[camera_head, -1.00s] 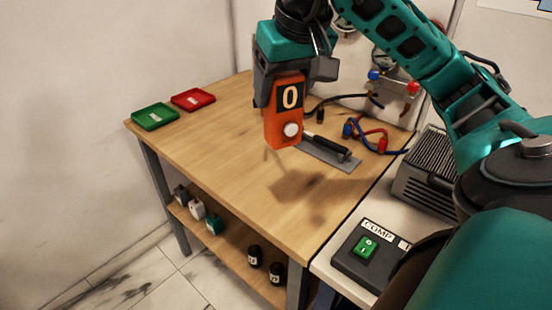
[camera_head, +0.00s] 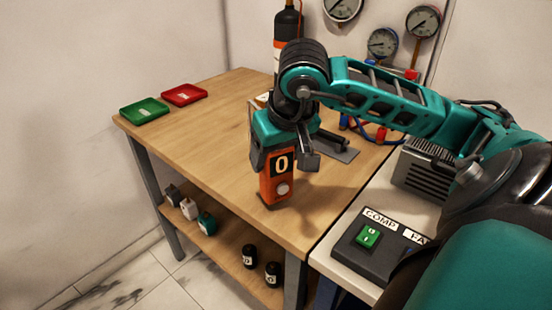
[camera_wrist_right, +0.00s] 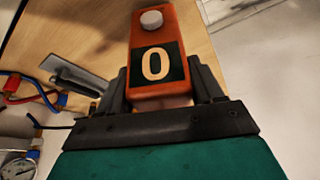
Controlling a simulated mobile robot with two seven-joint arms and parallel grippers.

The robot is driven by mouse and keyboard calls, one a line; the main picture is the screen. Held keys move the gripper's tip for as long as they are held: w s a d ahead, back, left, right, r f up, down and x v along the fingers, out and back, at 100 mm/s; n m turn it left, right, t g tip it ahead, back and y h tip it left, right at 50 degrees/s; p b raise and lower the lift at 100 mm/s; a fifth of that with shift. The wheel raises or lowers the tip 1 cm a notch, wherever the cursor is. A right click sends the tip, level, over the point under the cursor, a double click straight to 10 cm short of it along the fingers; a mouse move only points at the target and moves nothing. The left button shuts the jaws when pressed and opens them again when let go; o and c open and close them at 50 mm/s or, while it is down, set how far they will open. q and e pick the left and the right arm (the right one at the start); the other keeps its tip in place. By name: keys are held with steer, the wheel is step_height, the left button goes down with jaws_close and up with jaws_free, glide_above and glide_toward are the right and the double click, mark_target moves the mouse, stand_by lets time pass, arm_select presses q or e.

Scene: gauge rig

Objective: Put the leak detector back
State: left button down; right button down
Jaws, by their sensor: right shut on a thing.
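The leak detector (camera_head: 279,188) is an orange box with a black display reading 0 and a white round knob. It is upright near the front edge of the wooden bench. My right gripper (camera_head: 282,163) is shut on its upper part from above. The detector also shows in the right wrist view (camera_wrist_right: 157,60) between the two dark fingers of the right gripper (camera_wrist_right: 165,92). Its lower end is at or just above the bench top; I cannot tell whether it touches. My left gripper is not in view.
A green tray (camera_head: 144,110) and a red tray (camera_head: 184,95) lie at the bench's far left. A flat grey tool with a black handle (camera_head: 333,141) lies behind my gripper. A control box with a green switch (camera_head: 368,237) is at right. The bench's left middle is clear.

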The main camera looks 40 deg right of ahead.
steer(key=shift+f, duration=0.95)
steer(key=shift+f+b, duration=0.1)
steer(key=shift+b, duration=0.2)
steer(key=shift+c, duration=0.8)
jaws_free()
